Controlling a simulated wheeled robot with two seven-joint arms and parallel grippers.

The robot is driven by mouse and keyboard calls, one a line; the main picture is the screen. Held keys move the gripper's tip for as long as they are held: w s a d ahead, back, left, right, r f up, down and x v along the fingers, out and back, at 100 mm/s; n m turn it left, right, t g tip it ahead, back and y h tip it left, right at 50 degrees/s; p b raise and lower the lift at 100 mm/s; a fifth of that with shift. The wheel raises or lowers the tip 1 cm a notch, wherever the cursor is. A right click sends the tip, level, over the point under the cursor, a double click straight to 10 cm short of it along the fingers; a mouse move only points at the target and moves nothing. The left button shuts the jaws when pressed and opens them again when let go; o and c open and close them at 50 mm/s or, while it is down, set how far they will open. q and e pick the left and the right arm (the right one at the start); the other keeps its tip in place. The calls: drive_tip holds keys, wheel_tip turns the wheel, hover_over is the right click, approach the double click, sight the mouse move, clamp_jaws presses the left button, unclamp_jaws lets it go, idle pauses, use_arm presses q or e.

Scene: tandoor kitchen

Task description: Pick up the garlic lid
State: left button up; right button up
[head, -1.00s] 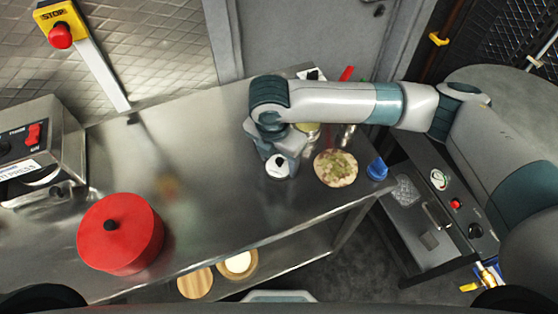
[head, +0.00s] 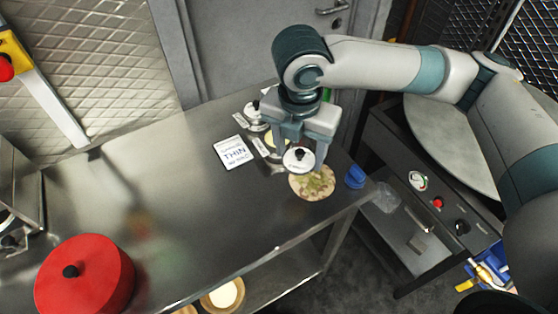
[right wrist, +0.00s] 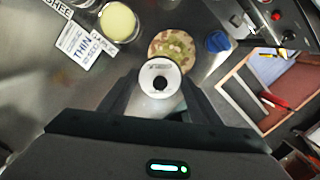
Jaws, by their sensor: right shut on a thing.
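A round white lid with a black knob (head: 299,160) hangs between the fingers of my right gripper (head: 299,153); I take it as the garlic lid, though its print is too small to read. The lid also shows in the right wrist view (right wrist: 160,90), between the two dark fingers. My left gripper is not in view.
On the steel counter (head: 200,215) are a white "THIN" card (head: 232,152), another black-knobbed lidded pot (head: 254,112), a blue cup (head: 355,177) and a large red lidded pot (head: 100,280). An open pot with pale yellow contents (right wrist: 118,22) stands near the card. The counter's middle is clear.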

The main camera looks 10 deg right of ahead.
drive_tip(key=shift+d+r, duration=0.35)
drive_tip(key=shift+d, duration=0.25)
idle(0.3)
drive_tip(key=m, duration=0.2)
drive_tip(key=d+m, duration=0.1)
drive_tip(key=shift+s+f, duration=0.1)
drive_tip(key=shift+f, duration=0.15)
drive_tip(key=m, duration=0.1)
drive_tip(key=d+m, duration=0.1)
drive_tip(key=m, duration=0.2)
drive_tip(key=shift+d+f+m+g+h, duration=0.2)
drive_tip(key=shift+f+m+g+h, duration=0.1)
drive_tip(key=shift+f+g, duration=0.1)
drive_tip(key=d+f+m+g, duration=0.1)
drive_tip(key=d+m, duration=0.2)
drive_tip(key=m, duration=0.7)
drive_tip(key=s+d+f+m+y, duration=0.1)
drive_tip(key=d+m, duration=0.2)
drive_tip(key=m, duration=0.8)
drive_tip(key=shift+s+d+f+m+g, duration=0.25)
drive_tip(key=shift+s+m+g, duration=0.05)
drive_tip(key=shift+g, duration=0.1)
drive_tip(key=shift+a, duration=0.15)
